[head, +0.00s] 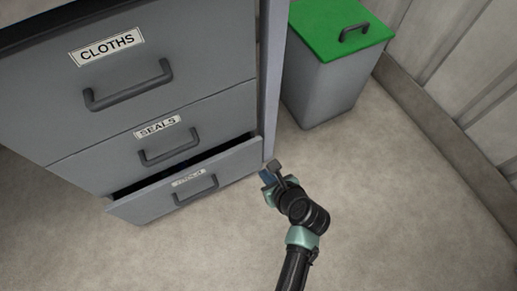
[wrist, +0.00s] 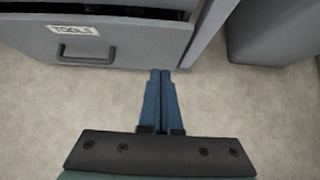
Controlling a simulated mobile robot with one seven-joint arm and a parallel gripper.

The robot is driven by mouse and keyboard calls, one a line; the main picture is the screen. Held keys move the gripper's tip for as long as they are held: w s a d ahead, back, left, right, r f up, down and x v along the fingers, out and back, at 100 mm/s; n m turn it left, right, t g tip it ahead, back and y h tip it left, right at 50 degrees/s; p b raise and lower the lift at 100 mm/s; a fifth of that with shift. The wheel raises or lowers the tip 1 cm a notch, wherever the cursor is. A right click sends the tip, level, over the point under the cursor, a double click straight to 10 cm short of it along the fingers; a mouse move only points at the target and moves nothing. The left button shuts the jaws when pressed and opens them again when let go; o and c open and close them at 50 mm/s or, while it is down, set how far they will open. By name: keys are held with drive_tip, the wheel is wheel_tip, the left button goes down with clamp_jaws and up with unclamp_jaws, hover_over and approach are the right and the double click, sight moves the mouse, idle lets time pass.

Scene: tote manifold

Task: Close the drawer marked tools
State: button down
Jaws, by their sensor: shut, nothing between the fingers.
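The tools drawer (head: 222,175) is the lowest of the three drawers in the grey cabinet and stands partly open, with a dark gap above its front. Its front also shows in the wrist view (wrist: 130,42), with the TOOLS label (wrist: 74,30) and a dark bar handle (wrist: 85,58). My gripper (head: 267,174) is at the right end of the drawer front, low over the floor. In the wrist view its blue fingers (wrist: 160,75) are together and empty, pointing at the drawer's lower right corner. Whether they touch it I cannot tell.
The cloths drawer (head: 190,50) and seals drawer (head: 215,130) above are shut. A grey bin (head: 325,90) with a green lid (head: 320,30) stands right of the cabinet. A wall (head: 465,70) runs along the right. The floor (head: 400,210) in front is clear.

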sight(245, 151)
drive_tip(key=b+x, duration=0.3)
drive_tip(key=x, duration=0.1)
drive_tip(key=w+r+b+x, duration=0.1)
drive_tip(key=b+x, duration=0.2)
drive_tip(key=x, duration=0.1)
drive_tip(key=a+r+b+x, duration=0.1)
drive_tip(key=b+x, duration=0.2)
drive_tip(key=x, duration=0.1)
drive_tip(key=shift+w+f+b, duration=0.15)
drive_tip(key=shift+w+b, duration=0.15)
drive_tip(key=shift+w, duration=0.1)
drive_tip(key=shift+a, duration=0.1)
